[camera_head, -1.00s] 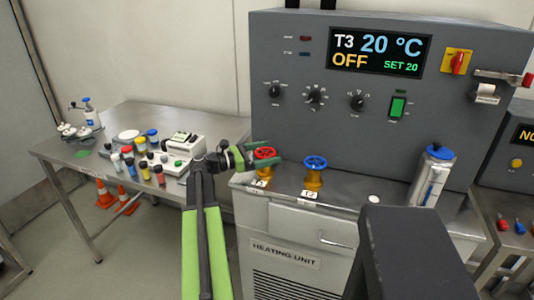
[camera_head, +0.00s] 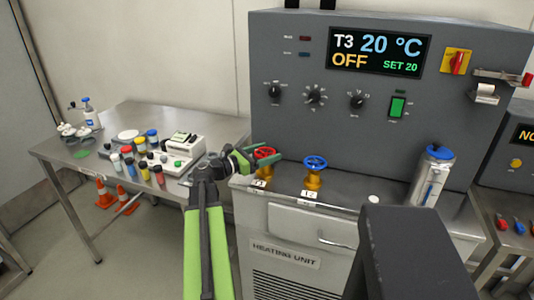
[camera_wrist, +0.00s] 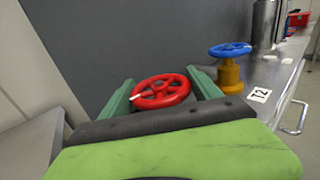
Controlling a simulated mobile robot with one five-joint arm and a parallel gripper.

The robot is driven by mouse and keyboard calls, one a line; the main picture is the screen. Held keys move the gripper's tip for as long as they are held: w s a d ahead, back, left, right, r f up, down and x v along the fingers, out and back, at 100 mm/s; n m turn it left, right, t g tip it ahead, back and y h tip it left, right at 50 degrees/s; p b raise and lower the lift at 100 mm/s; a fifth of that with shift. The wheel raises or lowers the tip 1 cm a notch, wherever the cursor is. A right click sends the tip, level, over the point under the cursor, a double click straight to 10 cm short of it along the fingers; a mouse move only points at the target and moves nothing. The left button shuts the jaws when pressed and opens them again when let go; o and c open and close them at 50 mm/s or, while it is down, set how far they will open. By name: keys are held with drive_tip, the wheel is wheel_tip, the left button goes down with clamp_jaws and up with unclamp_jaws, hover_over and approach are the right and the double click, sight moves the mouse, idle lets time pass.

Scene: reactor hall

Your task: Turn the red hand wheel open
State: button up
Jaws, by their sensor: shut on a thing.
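The red hand wheel (camera_head: 263,153) sits on a brass valve at the left end of the heating unit's ledge, above a label that reads as T1. In the wrist view the red wheel (camera_wrist: 160,91) lies between my two green fingers, one on each side of its rim. My gripper (camera_head: 262,159) is shut on the wheel from the left. The fingers and wrist hide part of the valve body. A white mark shows on the left of the wheel's rim in the wrist view.
A blue hand wheel (camera_head: 315,162) on a brass valve labelled T2 stands just right of the red one. The grey control panel (camera_head: 300,120) rises close behind. A steel table (camera_head: 130,112) with jars and a white device stands left.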

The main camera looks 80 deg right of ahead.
drive_tip(key=shift+n+t+h, duration=0.4)
drive_tip(key=shift+h, duration=0.1)
drive_tip(key=o, duration=1.4)
drive_tip(key=shift+c, duration=0.2)
drive_tip(key=v, duration=1.7)
drive_tip(key=shift+w, duration=0.2)
drive_tip(key=shift+a+r, duration=0.1)
